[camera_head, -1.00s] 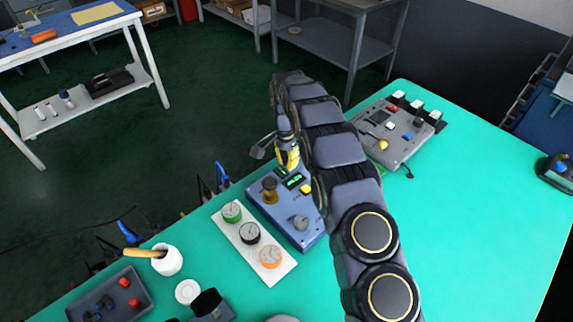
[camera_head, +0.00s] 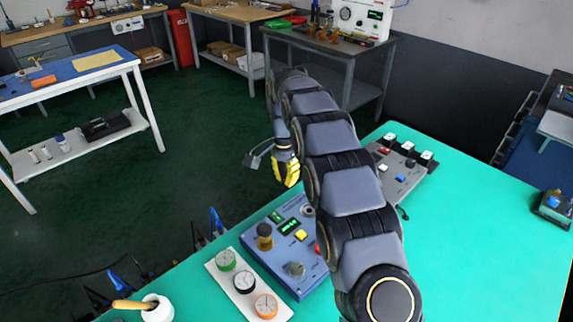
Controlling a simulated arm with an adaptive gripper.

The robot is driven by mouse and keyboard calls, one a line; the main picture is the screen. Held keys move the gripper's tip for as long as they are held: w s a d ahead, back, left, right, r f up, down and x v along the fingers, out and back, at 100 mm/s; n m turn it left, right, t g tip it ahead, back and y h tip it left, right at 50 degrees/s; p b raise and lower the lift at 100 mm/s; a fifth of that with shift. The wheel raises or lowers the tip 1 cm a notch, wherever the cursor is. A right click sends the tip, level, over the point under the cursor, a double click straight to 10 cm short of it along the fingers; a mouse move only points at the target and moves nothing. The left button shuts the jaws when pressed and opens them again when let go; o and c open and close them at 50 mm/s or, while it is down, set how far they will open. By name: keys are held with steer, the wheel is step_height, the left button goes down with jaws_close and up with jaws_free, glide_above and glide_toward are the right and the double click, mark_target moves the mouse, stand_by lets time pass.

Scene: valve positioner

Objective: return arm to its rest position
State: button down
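My gripper (camera_head: 287,174), with yellow and dark fingers, hangs pointing down at the end of my arched grey arm. In the picture it appears above and behind the blue valve positioner box (camera_head: 272,262), apart from it. I cannot tell whether its fingers are open or shut, and I see nothing held in it. My arm covers the box's right side.
A grey control panel (camera_head: 400,178) stands behind my arm on the green table (camera_head: 470,240). The table's right part is clear.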

steer(key=s+d+r+n, duration=0.2)
steer(key=s+d+r, duration=0.35)
steer(key=s, duration=0.35)
steer(key=s+d+r+n, duration=0.2)
steer(key=s+d+r, duration=0.3)
steer(key=s, duration=0.5)
steer(key=s+d+n+g, duration=0.1)
steer(key=s+n, duration=0.4)
steer(key=s, duration=1.6)
steer(key=shift+d+y, duration=0.15)
steer(key=shift+y, duration=0.15)
